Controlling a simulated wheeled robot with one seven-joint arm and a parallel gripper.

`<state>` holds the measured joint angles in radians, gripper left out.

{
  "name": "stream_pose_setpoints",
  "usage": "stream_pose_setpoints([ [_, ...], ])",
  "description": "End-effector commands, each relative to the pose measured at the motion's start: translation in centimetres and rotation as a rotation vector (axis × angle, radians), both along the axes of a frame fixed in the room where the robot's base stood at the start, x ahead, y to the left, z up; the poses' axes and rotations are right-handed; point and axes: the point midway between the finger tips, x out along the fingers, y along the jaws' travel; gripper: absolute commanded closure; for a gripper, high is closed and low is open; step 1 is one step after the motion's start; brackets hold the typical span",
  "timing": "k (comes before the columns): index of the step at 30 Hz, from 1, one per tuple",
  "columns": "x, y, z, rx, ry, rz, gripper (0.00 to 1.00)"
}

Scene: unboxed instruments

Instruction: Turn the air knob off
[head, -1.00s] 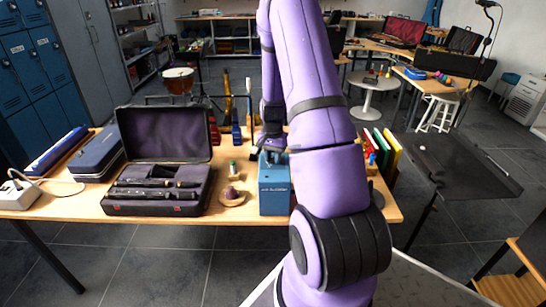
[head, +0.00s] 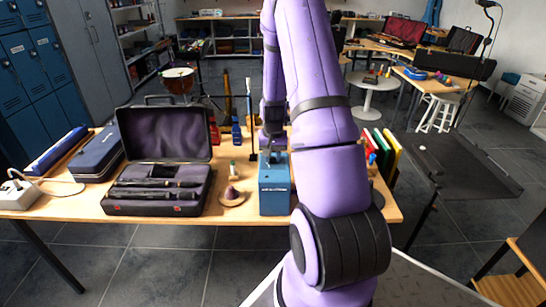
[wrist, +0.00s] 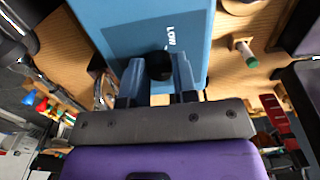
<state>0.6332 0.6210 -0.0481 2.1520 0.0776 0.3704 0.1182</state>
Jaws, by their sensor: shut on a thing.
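A blue box (head: 274,188) stands near the front edge of the wooden table, right of the open instrument case. It fills the top of the wrist view (wrist: 135,25), with the white word "LOW" on its face. A round black knob (wrist: 159,66) is on that face. My gripper (wrist: 157,80) has one finger on each side of the knob and is shut on it. In the head view my gripper (head: 272,152) is at the top of the box, and the knob is hidden. I cannot read which setting the knob points at.
The open black case (head: 158,192) lies left of the box. A round wooden piece (head: 232,197) and a small green-topped item (head: 234,168) are close to the box's left side. Coloured books (head: 382,146) stand at the right. A black stand (head: 465,170) is beyond the table.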

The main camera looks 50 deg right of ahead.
Motion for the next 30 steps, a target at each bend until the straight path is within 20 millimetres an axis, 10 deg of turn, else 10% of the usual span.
stream_pose_setpoints([
  [4,0.1,-0.1,0.1,-0.002,-0.002,-0.001,0.97],
  [5,0.1,-0.1,0.1,-0.002,-0.002,-0.001,0.71],
  [8,0.1,0.0,0.1,-0.002,-0.001,-0.001,0.48],
  [20,0.1,0.0,0.8,-0.002,-0.002,-0.001,0.48],
  [30,0.1,0.0,6.5,-0.004,-0.005,0.0,0.48],
])
